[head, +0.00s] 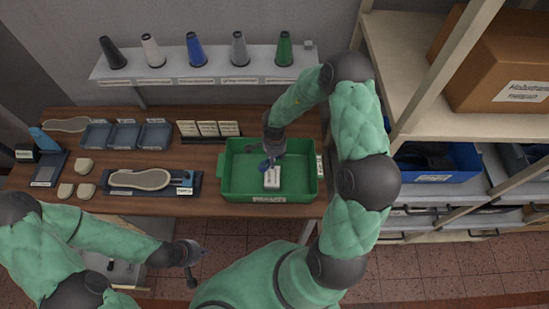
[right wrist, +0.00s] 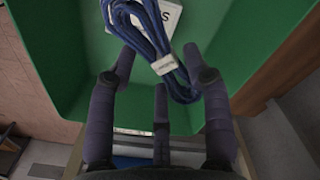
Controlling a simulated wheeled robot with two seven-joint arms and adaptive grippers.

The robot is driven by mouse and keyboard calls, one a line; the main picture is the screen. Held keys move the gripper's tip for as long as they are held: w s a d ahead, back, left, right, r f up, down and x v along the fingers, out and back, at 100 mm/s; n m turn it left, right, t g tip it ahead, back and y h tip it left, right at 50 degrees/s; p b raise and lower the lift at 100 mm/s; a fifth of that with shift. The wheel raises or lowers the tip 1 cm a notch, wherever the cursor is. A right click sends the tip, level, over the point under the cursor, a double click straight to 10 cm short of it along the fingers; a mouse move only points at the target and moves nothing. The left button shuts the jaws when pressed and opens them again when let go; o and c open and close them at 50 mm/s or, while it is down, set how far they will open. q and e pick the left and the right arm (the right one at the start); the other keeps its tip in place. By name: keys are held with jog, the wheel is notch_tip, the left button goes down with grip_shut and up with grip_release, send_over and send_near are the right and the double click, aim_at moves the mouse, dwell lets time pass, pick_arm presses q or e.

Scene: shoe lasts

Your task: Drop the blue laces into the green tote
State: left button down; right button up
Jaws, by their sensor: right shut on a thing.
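The green tote (head: 228,185) stands at the right end of the workbench; its green inside fills much of the right wrist view (right wrist: 75,75). My right gripper (head: 270,158) reaches down over the tote. It is shut on the blue laces (right wrist: 150,35), a looped bundle with a pale band, held between the fingers (right wrist: 165,80). In the head view the laces (head: 264,165) are small and partly hidden by the gripper. A white labelled box (head: 272,178) lies in the tote below them. My left gripper (head: 193,265) hangs in front of the bench, far from the tote; its jaws are unclear.
A wall shelf (head: 160,76) with several coloured cones runs behind the bench. Blue-grey trays (head: 125,136), cards (head: 207,129) and a sole on a dark stand (head: 140,180) lie left of the tote. A shelving rack (head: 415,75) with a cardboard box (head: 500,60) stands at right.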

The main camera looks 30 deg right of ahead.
jog(key=o, duration=1.1)
jog(key=shift+o, duration=0.2)
notch_tip(320, 180, up, 12)
dwell(0.3)
